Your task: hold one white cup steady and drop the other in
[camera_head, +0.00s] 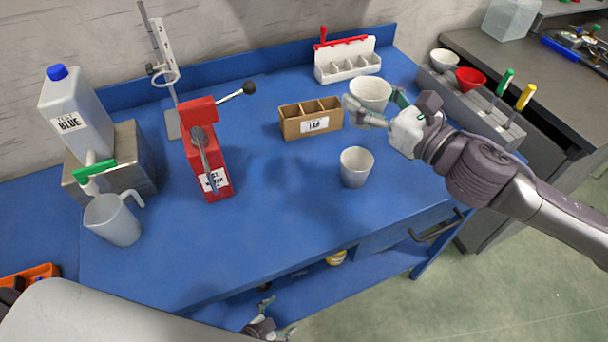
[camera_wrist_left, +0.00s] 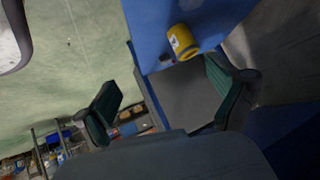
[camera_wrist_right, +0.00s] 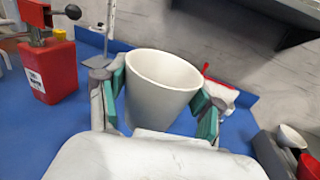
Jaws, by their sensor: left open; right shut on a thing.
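One white cup (camera_head: 371,94) is held upright in my right gripper (camera_head: 372,112), above the right part of the blue table. It fills the middle of the right wrist view (camera_wrist_right: 160,92), with a green finger pad on each side of it. The other white cup (camera_head: 356,167) stands upright on the table, in front of and a little left of the held cup, with nothing touching it. My left gripper (camera_head: 268,330) is low, in front of the table's front edge. In the left wrist view its fingers (camera_wrist_left: 170,103) are apart with nothing between them.
A cardboard divided box (camera_head: 311,121) and a white rack (camera_head: 347,65) stand behind the cups. A red press (camera_head: 205,150), a jug (camera_head: 113,219) and a bottle (camera_head: 75,110) are to the left. The table's front middle is clear. A yellow jar (camera_head: 336,258) sits on the lower shelf.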

